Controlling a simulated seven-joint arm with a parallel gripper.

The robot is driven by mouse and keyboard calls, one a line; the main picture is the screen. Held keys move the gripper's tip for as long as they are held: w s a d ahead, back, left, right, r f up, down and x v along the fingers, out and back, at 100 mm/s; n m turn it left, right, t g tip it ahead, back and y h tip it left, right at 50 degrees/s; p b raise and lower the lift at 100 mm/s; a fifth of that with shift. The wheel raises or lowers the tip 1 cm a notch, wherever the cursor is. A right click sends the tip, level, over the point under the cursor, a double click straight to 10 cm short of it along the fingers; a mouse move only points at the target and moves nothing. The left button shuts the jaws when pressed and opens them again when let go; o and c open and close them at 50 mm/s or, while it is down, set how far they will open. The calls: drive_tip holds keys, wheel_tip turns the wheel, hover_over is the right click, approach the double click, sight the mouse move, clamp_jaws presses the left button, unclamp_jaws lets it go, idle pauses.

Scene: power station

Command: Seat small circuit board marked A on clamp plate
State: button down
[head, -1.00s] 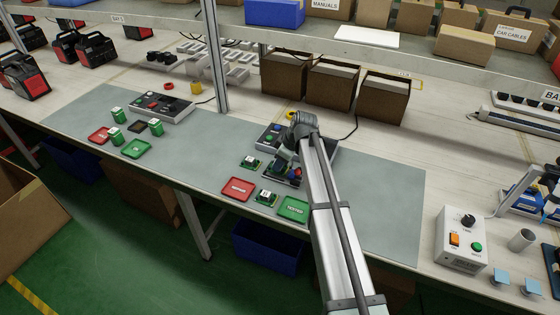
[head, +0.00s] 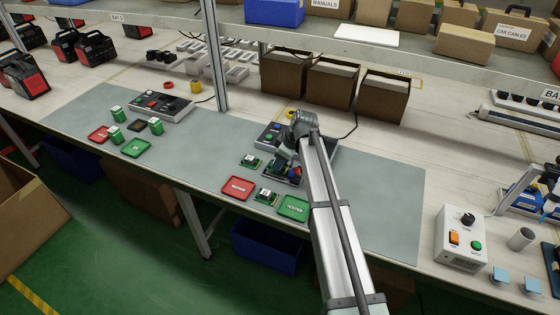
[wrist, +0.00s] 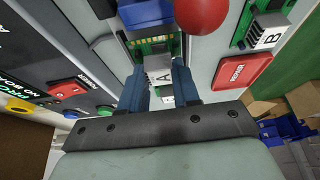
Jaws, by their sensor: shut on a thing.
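In the wrist view, my gripper (wrist: 160,88) has its two blue fingers shut on the white block marked A of a small green circuit board (wrist: 158,47). The board lies flat against the clamp plate area, close to a blue block (wrist: 146,13) and a red ball knob (wrist: 200,14). I cannot tell whether it is fully down on the plate. In the head view, my gripper (head: 291,154) is over the dark clamp fixture (head: 282,176), and the wrist hides part of the fixture and the board.
A board marked B (wrist: 268,30) lies beside the fixture, near the red rework tray (head: 237,188). Another board (head: 267,195) lies between that tray and the green tester tray (head: 293,208). A button panel (head: 268,136) stands behind. The mat is clear at right.

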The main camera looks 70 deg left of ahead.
drive_tip(key=shift+f, duration=0.6)
drive_tip(key=c, duration=0.7)
unclamp_jaws()
drive_tip(key=shift+c, duration=0.2)
drive_tip(key=v, duration=1.3)
drive_tip(key=shift+r, duration=0.35)
